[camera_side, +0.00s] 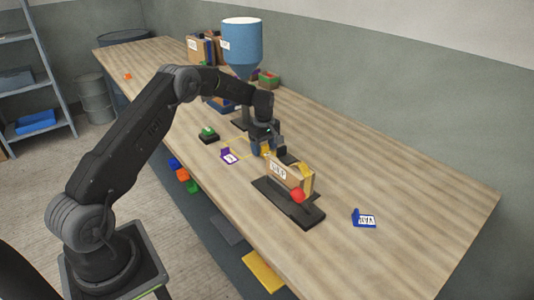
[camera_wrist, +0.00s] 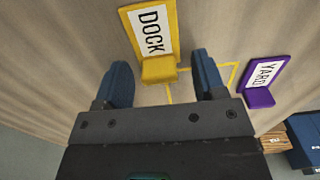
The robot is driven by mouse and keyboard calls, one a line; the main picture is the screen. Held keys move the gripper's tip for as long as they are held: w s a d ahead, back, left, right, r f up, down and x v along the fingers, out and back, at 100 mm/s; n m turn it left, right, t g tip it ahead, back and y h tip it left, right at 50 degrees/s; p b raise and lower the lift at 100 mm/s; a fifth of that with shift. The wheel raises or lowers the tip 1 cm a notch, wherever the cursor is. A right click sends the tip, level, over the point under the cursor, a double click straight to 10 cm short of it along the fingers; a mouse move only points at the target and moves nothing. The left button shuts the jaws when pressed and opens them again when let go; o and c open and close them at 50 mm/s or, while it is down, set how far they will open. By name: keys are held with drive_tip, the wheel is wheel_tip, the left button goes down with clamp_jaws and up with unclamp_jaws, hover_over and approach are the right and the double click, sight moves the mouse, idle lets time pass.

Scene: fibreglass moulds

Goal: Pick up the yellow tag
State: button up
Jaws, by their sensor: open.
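The yellow tag (camera_wrist: 172,30) has a white label reading DOCK and a yellow block-like foot at its near end. In the wrist view it lies at the upper middle, with the foot between the fingertips. My gripper (camera_wrist: 160,62) is open, with one dark blue finger on each side of the foot and a visible gap on both sides. In the side view my gripper (camera_side: 268,148) is low over the table, and only a small yellow part of the tag (camera_side: 266,153) shows beside it; the rest is hidden.
A purple tag (camera_side: 229,157), labelled YARD in the wrist view, lies left of my gripper. A black stand (camera_side: 310,216) with a labelled box (camera_side: 285,171) and red ball (camera_side: 297,195) is close in front. A blue tag (camera_side: 358,216) lies right; the table's right side is clear.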

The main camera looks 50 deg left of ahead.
drive_tip(key=shift+c, duration=0.4)
drive_tip(key=c, duration=0.9)
